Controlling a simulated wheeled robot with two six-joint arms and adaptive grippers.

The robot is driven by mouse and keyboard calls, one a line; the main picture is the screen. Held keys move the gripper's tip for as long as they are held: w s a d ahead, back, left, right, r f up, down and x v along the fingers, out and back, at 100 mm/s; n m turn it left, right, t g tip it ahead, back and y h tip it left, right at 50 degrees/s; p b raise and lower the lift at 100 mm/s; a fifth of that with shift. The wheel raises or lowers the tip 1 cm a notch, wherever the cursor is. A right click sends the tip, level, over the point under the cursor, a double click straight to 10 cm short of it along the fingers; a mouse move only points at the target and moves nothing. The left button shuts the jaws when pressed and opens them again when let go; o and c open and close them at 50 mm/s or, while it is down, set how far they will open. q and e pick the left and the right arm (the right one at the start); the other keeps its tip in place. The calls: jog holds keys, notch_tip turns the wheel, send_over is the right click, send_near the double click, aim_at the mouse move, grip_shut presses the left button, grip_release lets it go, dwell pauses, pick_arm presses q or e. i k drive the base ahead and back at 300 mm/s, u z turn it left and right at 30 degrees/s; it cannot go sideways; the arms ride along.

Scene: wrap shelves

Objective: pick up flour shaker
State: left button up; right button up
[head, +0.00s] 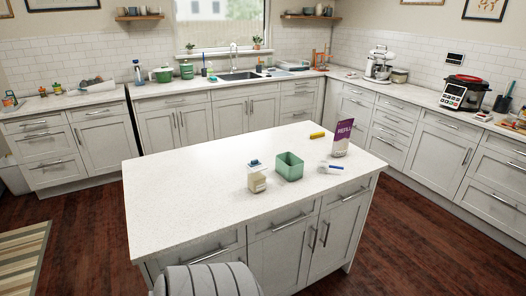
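On the white kitchen island (190,200) stands a small clear container with pale contents (257,183), with a blue-and-white piece (254,164) at or just behind its top. It looks most like the flour shaker, though no label on it is readable. It is upright, left of a green square open box (289,167). Neither of my grippers is in view.
A purple-and-white pouch (342,137) stands at the island's right end. A white-and-blue item (330,168) and a yellow item (317,135) lie near it. The island's left half is bare. Counters with appliances line the walls, and wood floor surrounds the island.

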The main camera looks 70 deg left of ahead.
aim_at(256, 175)
jog(key=u, duration=0.1)
jog(key=i, duration=1.2)
jog(key=u, duration=0.9)
jog(key=i, duration=0.8)
jog(key=u, duration=0.85)
